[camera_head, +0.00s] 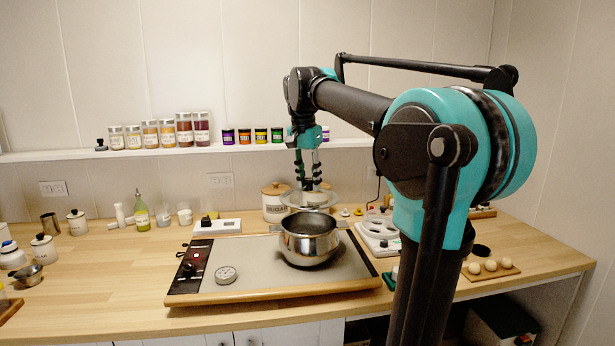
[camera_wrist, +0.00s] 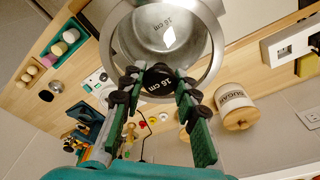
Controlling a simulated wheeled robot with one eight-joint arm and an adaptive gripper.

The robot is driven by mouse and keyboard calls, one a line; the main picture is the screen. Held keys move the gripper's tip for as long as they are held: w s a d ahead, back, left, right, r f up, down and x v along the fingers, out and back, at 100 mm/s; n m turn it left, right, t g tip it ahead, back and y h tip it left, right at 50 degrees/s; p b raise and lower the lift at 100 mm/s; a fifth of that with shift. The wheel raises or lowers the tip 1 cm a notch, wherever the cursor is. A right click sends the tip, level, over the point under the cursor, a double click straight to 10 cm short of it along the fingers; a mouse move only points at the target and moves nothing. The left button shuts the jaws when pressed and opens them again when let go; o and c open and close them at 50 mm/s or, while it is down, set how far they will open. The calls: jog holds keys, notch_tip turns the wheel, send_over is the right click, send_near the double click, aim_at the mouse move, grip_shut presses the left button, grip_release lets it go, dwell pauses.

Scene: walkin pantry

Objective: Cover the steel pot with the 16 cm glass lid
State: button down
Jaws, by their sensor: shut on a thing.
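The steel pot (camera_head: 309,245) stands open-topped on the grey hob panel. The round glass lid (camera_head: 310,200) hangs just above the pot's back rim in the head view, apart from it as far as I can tell. My gripper (camera_head: 307,180) points down and is shut on the lid's black knob. The pot's rim and inside show beyond the knob there, partly through the clear glass.
The grey hob panel (camera_head: 250,262) has a wooden front edge and carries a round dial (camera_head: 226,274). A sugar canister (camera_head: 275,205) stands close behind the pot. Bare counter lies left of the panel.

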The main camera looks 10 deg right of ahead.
aim_at(308, 190)
jog(key=shift+f, duration=3.05)
jog(key=shift+s+f, duration=0.1)
jog(key=shift+f, duration=0.6)
jog(key=c, duration=1.1)
grip_release()
jog(key=shift+o, duration=0.2)
jog(key=r, duration=0.4)
jog(key=a+r, duration=0.1)
jog(key=r, duration=0.3)
jog(key=s+r, duration=0.1)
jog(key=r, duration=0.3)
jog(key=shift+s+a, duration=0.1)
jog(key=shift+a, duration=0.05)
